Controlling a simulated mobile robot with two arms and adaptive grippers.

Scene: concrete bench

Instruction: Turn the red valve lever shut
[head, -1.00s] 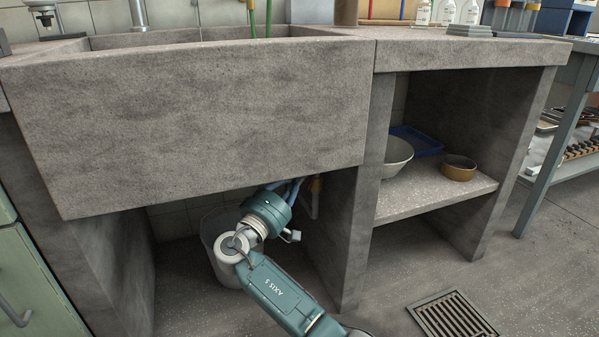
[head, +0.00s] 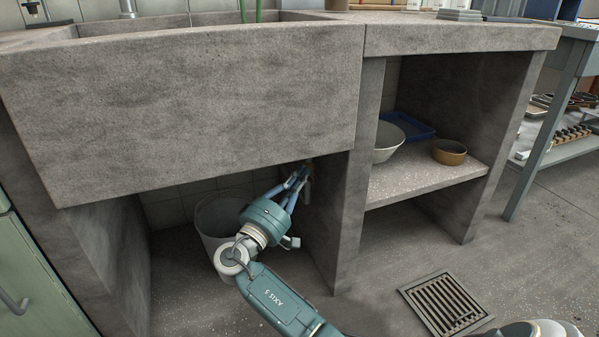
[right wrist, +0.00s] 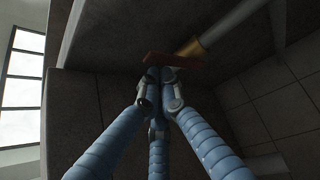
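The red valve lever (right wrist: 187,63) shows in the right wrist view, beside a brass-coloured valve fitting on a pale pipe (right wrist: 215,35). My right gripper (right wrist: 160,74) has its blue fingers drawn together at the tips, right at the lever's near edge. I cannot tell whether the lever lies between the fingertips or only against them. In the head view my right gripper (head: 304,172) reaches up under the sink, near the inner side of the right support wall. The lever is not discernible there. My left gripper is not in view.
The concrete sink (head: 190,95) overhangs my right arm, and a support wall (head: 345,220) stands close on its right. A pale bucket (head: 215,215) stands behind the arm. A shelf at right holds a bowl (head: 387,140) and a brown pot (head: 449,152). A drain grate (head: 445,303) lies in the floor.

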